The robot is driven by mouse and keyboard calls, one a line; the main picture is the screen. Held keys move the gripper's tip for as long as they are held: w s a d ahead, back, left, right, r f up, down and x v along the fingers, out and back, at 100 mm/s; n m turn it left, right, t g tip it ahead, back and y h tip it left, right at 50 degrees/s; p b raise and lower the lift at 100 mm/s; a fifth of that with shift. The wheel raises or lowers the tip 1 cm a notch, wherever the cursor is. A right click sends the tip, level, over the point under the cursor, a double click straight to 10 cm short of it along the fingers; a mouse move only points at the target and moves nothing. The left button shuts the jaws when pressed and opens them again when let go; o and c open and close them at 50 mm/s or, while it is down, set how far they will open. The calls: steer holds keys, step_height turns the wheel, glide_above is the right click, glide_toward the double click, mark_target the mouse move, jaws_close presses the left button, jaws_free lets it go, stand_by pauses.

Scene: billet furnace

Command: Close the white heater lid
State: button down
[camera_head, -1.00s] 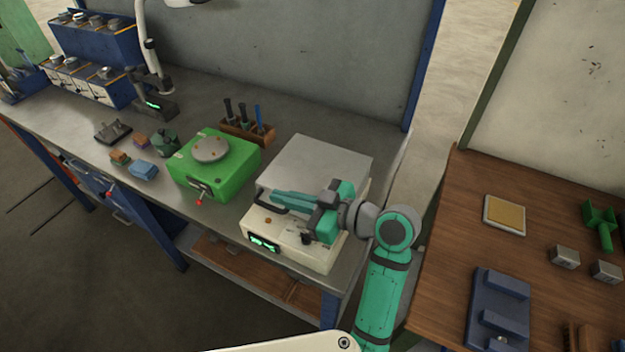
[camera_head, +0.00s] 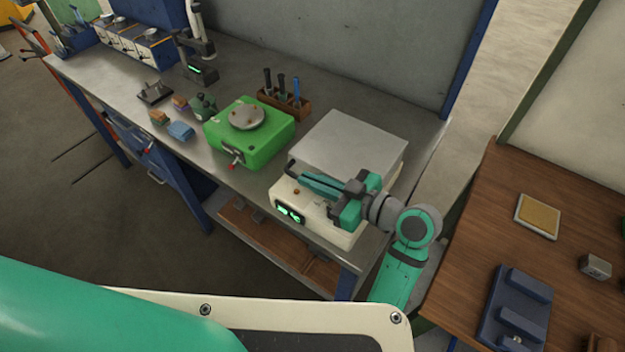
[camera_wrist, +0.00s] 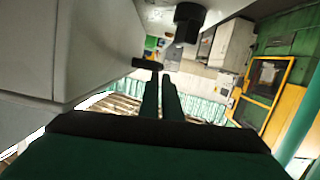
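The white heater (camera_head: 345,235) stands at the right end of the metal bench, with a green display and small controls on its front. Its grey lid (camera_head: 350,142) looks roughly flat over the top; my gripper hides part of its front edge, so I cannot tell if a gap remains. My gripper (camera_head: 303,178) lies across the front of the heater, level with the lid's front edge, its fingers pointing left. In the wrist view, the two teal fingers (camera_wrist: 160,76) are close together with nothing visible between them. A dark bar (camera_wrist: 147,63) shows by their tips.
A green device (camera_head: 250,135) with a round plate stands left of the heater. A wooden tool holder (camera_head: 285,103) is behind it. Small blocks lie farther left. A wooden table (camera_head: 465,255) with a blue fixture (camera_head: 515,305) stands at right.

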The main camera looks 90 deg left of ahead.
steer(key=w+d+r, duration=0.6)
steer(key=w, duration=0.1)
steer(key=shift+w+r, duration=0.15)
steer(key=shift+w, duration=0.1)
steer(key=shift+s+d, duration=0.1)
